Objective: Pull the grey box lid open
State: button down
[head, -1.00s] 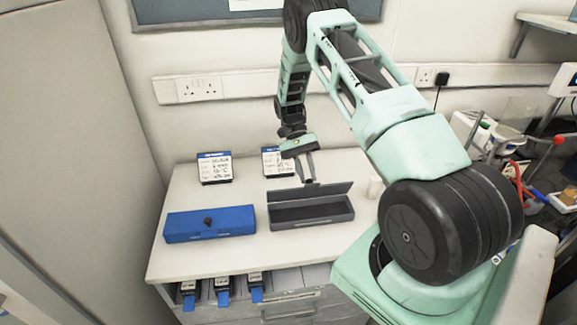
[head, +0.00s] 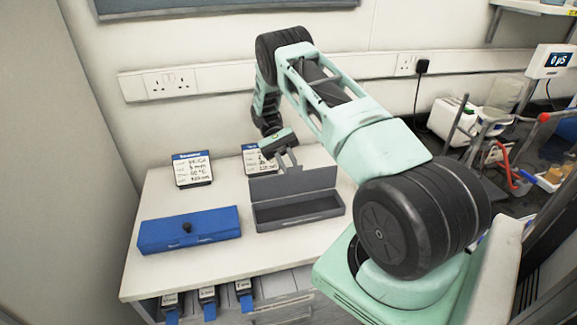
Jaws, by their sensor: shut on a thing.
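The grey box (head: 300,212) sits on the white bench top to the right of the blue box. Its lid (head: 293,184) stands raised at the back of the box, and the dark inside shows; I see nothing in it. My gripper (head: 289,165) reaches down from behind and above, shut at the top edge of the raised lid. The exact contact between fingertips and lid is too small to see clearly.
A blue box (head: 190,230) with a black knob stands to the left, shut. Two label cards (head: 192,170) stand behind the boxes. The wall with sockets (head: 170,84) rises behind.

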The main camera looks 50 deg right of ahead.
jog(key=shift+s+f, duration=0.1)
jog(key=shift+f, duration=0.05)
jog(key=c, duration=1.3)
grip_release()
notch_tip(320, 180, up, 10)
